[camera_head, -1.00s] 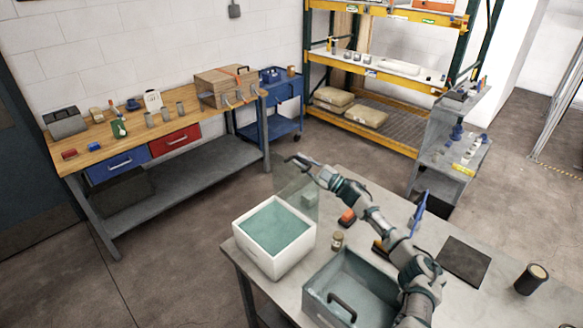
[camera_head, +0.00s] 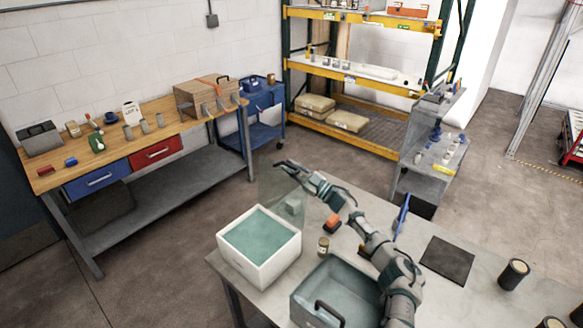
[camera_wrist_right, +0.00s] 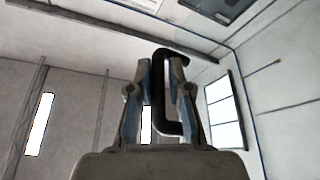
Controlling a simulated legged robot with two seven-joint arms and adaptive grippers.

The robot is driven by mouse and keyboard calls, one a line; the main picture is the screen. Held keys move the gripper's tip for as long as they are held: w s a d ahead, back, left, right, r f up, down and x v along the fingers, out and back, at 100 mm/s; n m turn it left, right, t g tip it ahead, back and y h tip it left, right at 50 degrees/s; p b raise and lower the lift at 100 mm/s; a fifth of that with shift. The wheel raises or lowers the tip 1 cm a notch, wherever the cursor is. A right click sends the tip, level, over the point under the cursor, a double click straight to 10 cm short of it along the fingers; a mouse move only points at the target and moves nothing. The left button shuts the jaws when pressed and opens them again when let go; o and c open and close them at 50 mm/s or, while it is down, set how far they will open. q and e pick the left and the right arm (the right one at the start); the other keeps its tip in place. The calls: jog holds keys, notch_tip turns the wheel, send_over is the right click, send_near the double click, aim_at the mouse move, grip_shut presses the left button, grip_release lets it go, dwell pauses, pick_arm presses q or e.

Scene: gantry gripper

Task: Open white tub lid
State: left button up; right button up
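The white tub (camera_head: 262,270) stands at the left end of the grey table, with a teal surface inside its rim. A see-through lid panel (camera_head: 272,188) stands raised behind the tub's far edge. My right gripper (camera_head: 284,166) is at the top of this panel. In the right wrist view a black handle (camera_wrist_right: 158,95) lies between the two fingers (camera_wrist_right: 162,72), which appear closed about it. Where the handle joins the lid is hidden. My left gripper is out of view.
A grey tub (camera_head: 306,297) with a black handle stands close by the white one, beneath my right arm. A small jar (camera_head: 323,246), an orange-based item (camera_head: 332,224), a dark mat (camera_head: 447,260) and a dark cup (camera_head: 513,274) are on the table (camera_head: 420,300).

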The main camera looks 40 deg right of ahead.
jog(key=shift+o, duration=1.2)
jog(key=shift+f, duration=0.15)
jog(key=shift+w, duration=0.1)
jog(key=v, duration=1.2)
